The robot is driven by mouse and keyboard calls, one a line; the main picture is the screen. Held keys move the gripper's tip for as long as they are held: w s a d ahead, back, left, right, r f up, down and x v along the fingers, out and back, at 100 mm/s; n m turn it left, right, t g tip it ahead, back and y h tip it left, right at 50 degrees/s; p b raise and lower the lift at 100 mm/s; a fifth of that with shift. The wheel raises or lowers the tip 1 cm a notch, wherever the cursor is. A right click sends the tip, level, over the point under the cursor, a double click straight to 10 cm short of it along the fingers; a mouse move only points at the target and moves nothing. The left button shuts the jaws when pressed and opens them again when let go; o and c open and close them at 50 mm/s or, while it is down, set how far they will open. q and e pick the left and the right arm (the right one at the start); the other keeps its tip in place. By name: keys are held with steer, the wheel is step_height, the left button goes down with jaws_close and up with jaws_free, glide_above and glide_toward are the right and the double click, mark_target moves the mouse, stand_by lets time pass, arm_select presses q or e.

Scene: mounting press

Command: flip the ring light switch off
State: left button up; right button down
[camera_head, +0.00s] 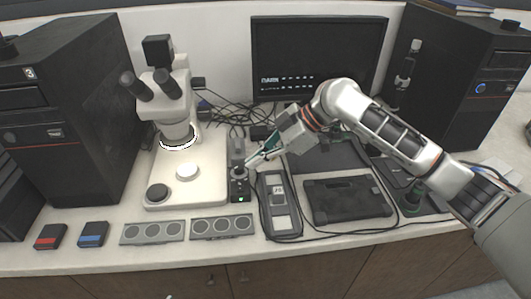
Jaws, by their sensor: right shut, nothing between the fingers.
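The ring light (178,143) glows white around the lens of the microscope (168,95), which stands on a pale base. A small dark control box (240,190) with a green light on its front stands just right of that base. It seems to be the ring light's controller; its switch is too small to make out. My right gripper (248,163) is shut and empty, its fingertips at the top of this box. I cannot tell whether they touch it. The left gripper is not in view.
A long grey device (278,203) with a cable and a black tablet (347,199) lie to the right. Loose cables, a monitor (318,55) and dark cabinets stand behind.

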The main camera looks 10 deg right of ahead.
mark_target(240, 186)
steer(key=a+f, duration=0.2)
steer(key=f, duration=0.3)
steer(key=shift+w+a, duration=0.3)
steer(key=shift+a, duration=0.1)
steer(key=shift+w+f, duration=0.15)
steer(key=shift+f, duration=0.65)
steer(key=shift+w, duration=0.1)
